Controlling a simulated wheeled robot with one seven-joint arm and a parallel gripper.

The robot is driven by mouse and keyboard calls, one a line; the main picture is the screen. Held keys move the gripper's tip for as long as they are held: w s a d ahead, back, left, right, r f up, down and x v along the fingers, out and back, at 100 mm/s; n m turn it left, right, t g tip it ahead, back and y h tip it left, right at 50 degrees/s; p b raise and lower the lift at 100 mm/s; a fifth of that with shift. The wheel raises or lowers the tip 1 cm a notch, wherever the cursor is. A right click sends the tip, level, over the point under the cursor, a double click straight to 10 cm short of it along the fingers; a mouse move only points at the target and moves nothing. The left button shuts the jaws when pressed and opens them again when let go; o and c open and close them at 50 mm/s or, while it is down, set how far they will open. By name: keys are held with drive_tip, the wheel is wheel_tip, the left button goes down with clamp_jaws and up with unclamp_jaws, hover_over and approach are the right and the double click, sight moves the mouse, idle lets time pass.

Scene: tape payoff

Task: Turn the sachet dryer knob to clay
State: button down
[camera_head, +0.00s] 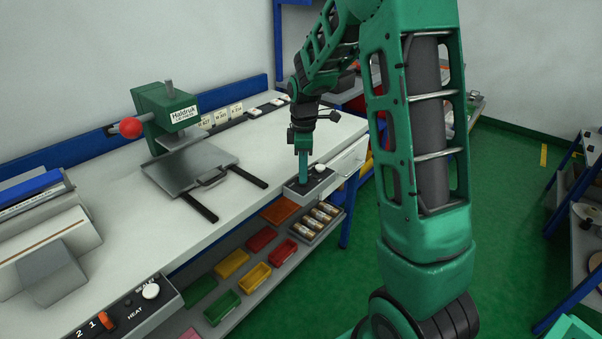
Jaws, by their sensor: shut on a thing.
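A dark control box (327,179) with a white button (320,168) is fixed at the right part of the bench's front edge. My gripper (303,180) points down onto the left part of this box. It is shut on a knob there, which the fingers hide. I cannot read the box's markings or see where the knob points. The word clay is not legible anywhere.
A second box (168,299) at the front left has an orange knob (105,320), a white button and the word HEAT. A green Haldruk press (165,118) with a grey plate stands on the bench (105,185). Coloured bins sit on the shelf below.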

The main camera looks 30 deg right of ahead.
drive_tip(key=shift+w+d+n, duration=0.1)
drive_tip(key=shift+n, duration=0.4)
drive_tip(key=shift+r, duration=0.1)
drive_tip(key=c, duration=1.9)
unclamp_jaws()
drive_tip(key=shift+o, duration=0.2)
wheel_tip(320, 180, up, 11)
drive_tip(key=shift+f, duration=0.2)
